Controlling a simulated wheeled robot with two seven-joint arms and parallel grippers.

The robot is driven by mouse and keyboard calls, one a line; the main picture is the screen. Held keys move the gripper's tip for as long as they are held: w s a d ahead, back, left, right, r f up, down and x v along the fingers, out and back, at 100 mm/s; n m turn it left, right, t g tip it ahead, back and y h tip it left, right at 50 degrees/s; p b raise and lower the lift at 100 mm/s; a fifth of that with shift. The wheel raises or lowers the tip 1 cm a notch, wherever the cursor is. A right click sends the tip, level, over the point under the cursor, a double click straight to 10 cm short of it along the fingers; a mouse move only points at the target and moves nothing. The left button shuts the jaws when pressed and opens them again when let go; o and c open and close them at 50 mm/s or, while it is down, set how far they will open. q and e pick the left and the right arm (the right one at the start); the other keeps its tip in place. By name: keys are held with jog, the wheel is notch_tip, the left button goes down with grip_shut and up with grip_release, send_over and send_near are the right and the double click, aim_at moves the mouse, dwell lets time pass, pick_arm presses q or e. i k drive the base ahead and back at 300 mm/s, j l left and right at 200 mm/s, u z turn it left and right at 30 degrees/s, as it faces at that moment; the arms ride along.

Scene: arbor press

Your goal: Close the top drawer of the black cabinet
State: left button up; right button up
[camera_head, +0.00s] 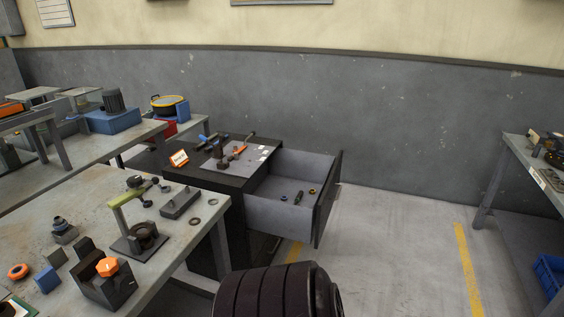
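The black cabinet (207,181) stands in the middle of the view, behind and right of the near workbench. Its top drawer (283,214) is pulled out wide to the right. The drawer has a grey inside and a dark front panel (327,199). A few small parts (298,197) lie in the drawer. A dark ribbed round shape at the bottom centre is in front of the cabinet; I cannot tell what it is. Neither of my grippers is in view.
A near workbench (95,212) with a green press (137,225), blocks and an orange nut (107,266) fills the left. Tools lie on the cabinet top. Another bench (537,172) stands at far right, with a blue crate (550,272) below. The floor (400,240) right of the drawer is clear.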

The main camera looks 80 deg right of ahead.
aim_at(287, 172)
jog(key=z, duration=0.4)
jog(key=k+z, duration=0.1)
jog(key=z, duration=0.35)
jog(key=l+z, duration=0.1)
jog(key=z, duration=0.3)
jog(key=k+l+z, duration=0.1)
jog(key=z, duration=1.7)
jog(key=i+j, duration=0.15)
jog(key=i, duration=0.55)
jog(key=k+j+u, duration=0.05)
